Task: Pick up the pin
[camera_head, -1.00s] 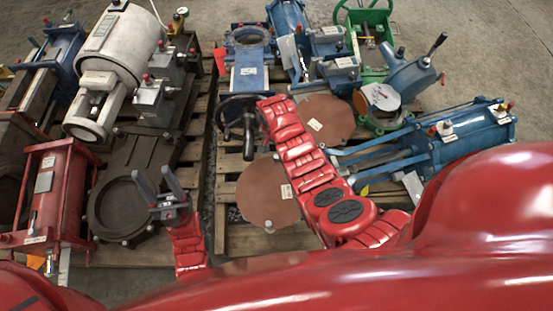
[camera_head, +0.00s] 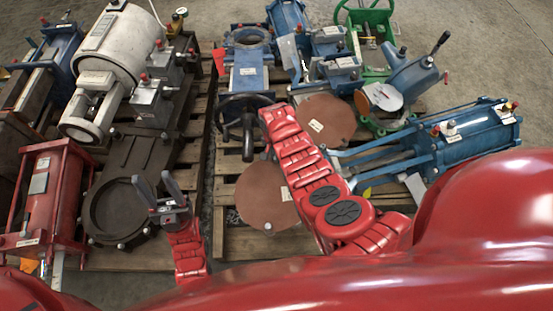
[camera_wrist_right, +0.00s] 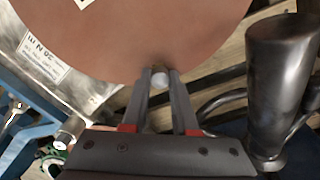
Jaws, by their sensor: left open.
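In the right wrist view, the two grey fingers of my right gripper (camera_wrist_right: 160,72) point at the edge of a brown disc (camera_wrist_right: 150,35). A small pale round thing, perhaps the pin (camera_wrist_right: 160,79), shows between the fingertips. I cannot tell whether the fingers touch it. In the head view, my right arm reaches over the pallet, and its fingers cannot be made out there. My left gripper (camera_head: 158,187) is open and empty, fingers upward in the picture, in front of a dark ring-shaped casting (camera_head: 92,214).
A dark handle (camera_wrist_right: 275,90) stands close to the right of my right gripper; in the head view it belongs to a black handwheel (camera_head: 248,135). A blue cylinder (camera_head: 480,135), a white motor (camera_head: 115,45) and a red frame (camera_head: 50,200) crowd the pallets. Bare floor lies behind.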

